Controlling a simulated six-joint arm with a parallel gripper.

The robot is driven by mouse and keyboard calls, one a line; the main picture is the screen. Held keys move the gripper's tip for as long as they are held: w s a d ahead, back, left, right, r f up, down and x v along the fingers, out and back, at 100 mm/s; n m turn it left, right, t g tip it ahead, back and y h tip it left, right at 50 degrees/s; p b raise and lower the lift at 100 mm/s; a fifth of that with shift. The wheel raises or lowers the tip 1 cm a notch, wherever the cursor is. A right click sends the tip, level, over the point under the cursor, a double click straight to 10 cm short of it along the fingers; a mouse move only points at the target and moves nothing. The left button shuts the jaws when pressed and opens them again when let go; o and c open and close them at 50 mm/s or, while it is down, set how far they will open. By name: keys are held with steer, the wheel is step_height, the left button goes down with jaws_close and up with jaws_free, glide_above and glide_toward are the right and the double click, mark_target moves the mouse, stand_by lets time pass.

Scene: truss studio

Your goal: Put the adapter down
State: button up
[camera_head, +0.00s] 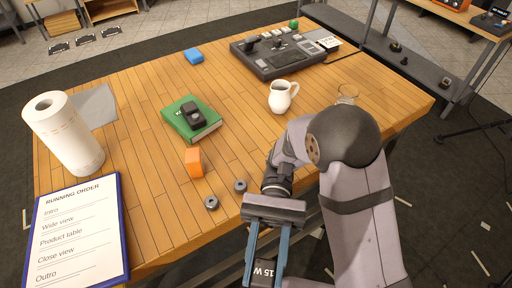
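My gripper (265,264) is at the bottom middle of the view, at the near side of the table. Its two blue fingers are on either side of a dark adapter (264,274) with white "15 W" lettering. The gripper looks shut on it. The adapter's lower part is cut off by the picture's bottom edge. It appears held off the wooden table (135,115), past the near edge; I cannot tell its height.
A green book (181,125) bears a black object (192,112). A control console (283,57), paper roll (65,135) and clipboard (77,238) also occupy the table.

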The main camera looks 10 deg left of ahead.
steer(key=w+a+m+t+y+b, duration=0.1)
steer(key=w+a+m+t+y, duration=0.1)
steer(key=w+a+m+y, duration=0.2)
steer(key=w+a+f+m+t+y+b, duration=0.1)
steer(key=w+a+m+t+y+b, duration=0.1)
steer(key=w+a+y, duration=0.3)
steer(key=w+a+m+t+y+b, duration=0.1)
steer(key=w+a+m+t+y, duration=0.3)
steer(key=y, duration=0.3)
steer(key=shift+w+a+f+m+b, duration=0.2)
steer(key=shift+a+m, duration=0.15)
steer(key=shift+m, duration=0.05)
steer(key=shift+w+a+f+m+b, duration=0.15)
steer(key=shift+a+f+m+b, duration=0.05)
steer(key=shift+a+m, duration=0.2)
steer(key=w+d+r+m+t+y+b, duration=0.1)
steer(key=w+d+r+m+t, duration=0.1)
steer(key=w+m+t, duration=0.35)
steer(key=w+d+r+m+t+b, duration=0.1)
steer(key=w+r+m+t+b, duration=0.15)
steer(key=w+t, duration=0.55)
steer(key=w+d+r+m+t+y+b, duration=0.15)
steer(key=w+m+t, duration=0.25)
steer(key=w, duration=0.5)
steer(key=shift+n+g+h, duration=0.3)
steer(key=shift+g+h, duration=0.05)
steer(key=shift+h, duration=0.1)
steer(key=shift+f+p, duration=0.4)
steer(key=shift+f, duration=4.2)
steer(key=o, duration=1.1)
